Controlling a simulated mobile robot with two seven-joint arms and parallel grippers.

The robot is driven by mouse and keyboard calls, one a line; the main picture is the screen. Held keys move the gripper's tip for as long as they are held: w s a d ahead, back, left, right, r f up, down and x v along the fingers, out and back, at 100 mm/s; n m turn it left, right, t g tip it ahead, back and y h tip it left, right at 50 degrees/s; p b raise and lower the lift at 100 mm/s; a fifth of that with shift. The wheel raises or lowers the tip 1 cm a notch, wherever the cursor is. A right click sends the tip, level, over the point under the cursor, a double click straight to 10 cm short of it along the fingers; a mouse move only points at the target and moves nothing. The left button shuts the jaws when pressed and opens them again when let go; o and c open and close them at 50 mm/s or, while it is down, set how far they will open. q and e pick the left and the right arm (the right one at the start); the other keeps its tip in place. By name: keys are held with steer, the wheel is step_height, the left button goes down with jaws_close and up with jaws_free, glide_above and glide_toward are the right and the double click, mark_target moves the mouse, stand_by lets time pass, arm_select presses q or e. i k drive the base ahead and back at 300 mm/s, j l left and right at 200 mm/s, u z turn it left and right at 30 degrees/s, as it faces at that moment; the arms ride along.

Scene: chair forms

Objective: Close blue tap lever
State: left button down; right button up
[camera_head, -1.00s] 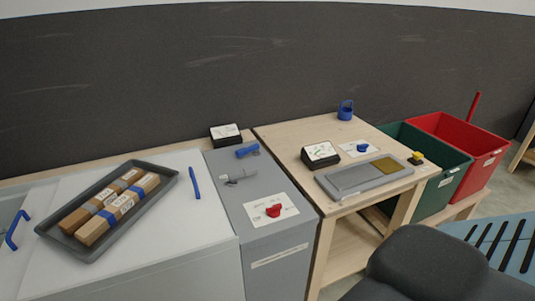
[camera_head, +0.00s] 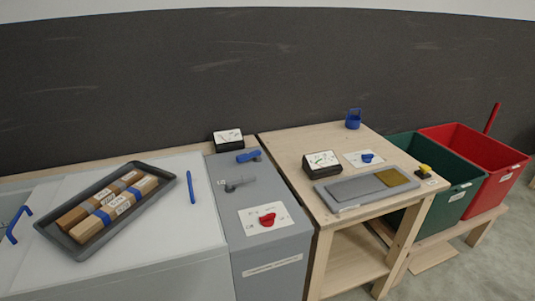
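A blue tap lever (camera_head: 248,156) sits near the back of the grey cabinet top (camera_head: 228,205), just in front of a small gauge box. A grey tap lever (camera_head: 239,183) is in front of it, and a red knob (camera_head: 267,219) on a white label plate (camera_head: 281,215) is nearer the front. Both of my grippers are out of view.
A dark tray (camera_head: 163,174) with wrapped wooden blocks lies on the white lid to the left. To the right, a wooden table (camera_head: 297,147) holds a gauge box (camera_head: 321,164), a blue knob (camera_head: 367,158) and a grey panel (camera_head: 352,189). Green (camera_head: 408,143) and red (camera_head: 458,137) bins stand beyond.

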mark_target(243, 157)
steer(key=i+l, duration=0.15)
steer(key=l, duration=0.2)
steer(key=i+l, duration=0.15)
steer(key=l, duration=0.15)
steer(key=i+l, duration=0.2)
steer(key=l, duration=0.15)
steer(key=i+l, duration=0.15)
steer(key=l, duration=0.2)
steer(key=i+l, duration=0.15)
steer(key=l, duration=0.15)
steer(key=u, duration=0.05)
